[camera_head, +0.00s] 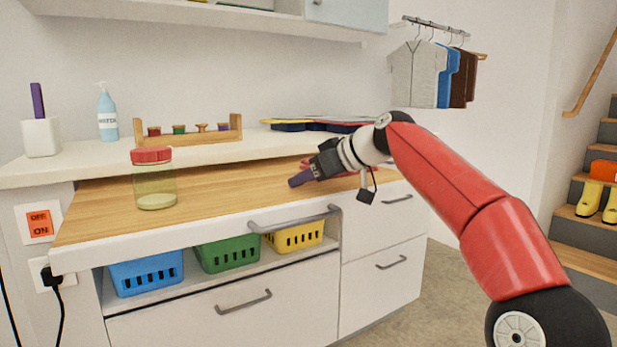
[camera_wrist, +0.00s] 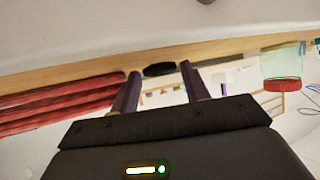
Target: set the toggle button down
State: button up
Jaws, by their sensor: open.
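An orange rocker switch (camera_head: 40,224), marked OFF above and ON below, sits on a white wall plate at the left end of the counter. It is the only toggle-like button I can make out. My gripper (camera_head: 298,180) is far to its right, low over the wooden worktop, with its fingers pointing left. In the wrist view my gripper (camera_wrist: 160,70) has its two dark fingers apart. A small dark object (camera_wrist: 158,69) shows between or beyond the fingertips at the wood edge; I cannot tell what it is or whether it touches them.
Red rolls (camera_wrist: 60,103) lie beside my gripper. A red-lidded jar (camera_head: 155,180) stands on the wooden worktop (camera_head: 100,205) between my gripper and the switch. A drawer handle (camera_head: 292,221) juts out in front. A black plug and cable (camera_head: 50,277) hang below the switch.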

jog(key=shift+r, duration=0.3)
jog(key=v, duration=1.2)
jog(key=shift+f, duration=0.15)
